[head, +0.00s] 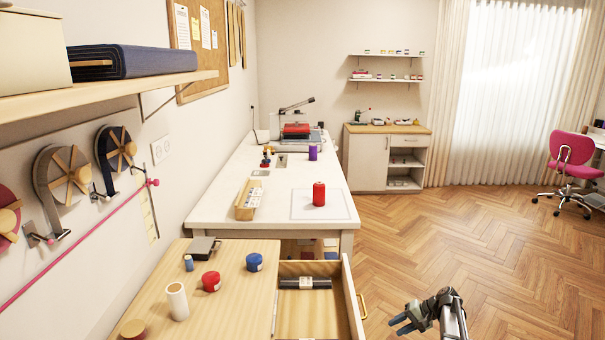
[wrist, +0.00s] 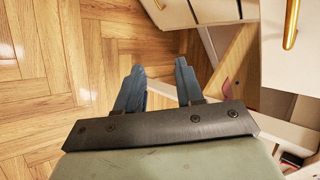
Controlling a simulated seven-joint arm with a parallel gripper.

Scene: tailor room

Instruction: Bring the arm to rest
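My gripper (head: 399,324) hangs over the wooden floor at the bottom right of the head view, to the right of the open drawer (head: 355,300) and apart from it. In the wrist view, its two blue-grey fingers (wrist: 159,68) stand apart with nothing between them. Part of my arm shows behind the gripper in the head view. The rest of my arm is out of view.
The drawer juts from the wooden table and holds a dark roll (head: 305,283). Open floor (head: 450,235) lies beyond my gripper.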

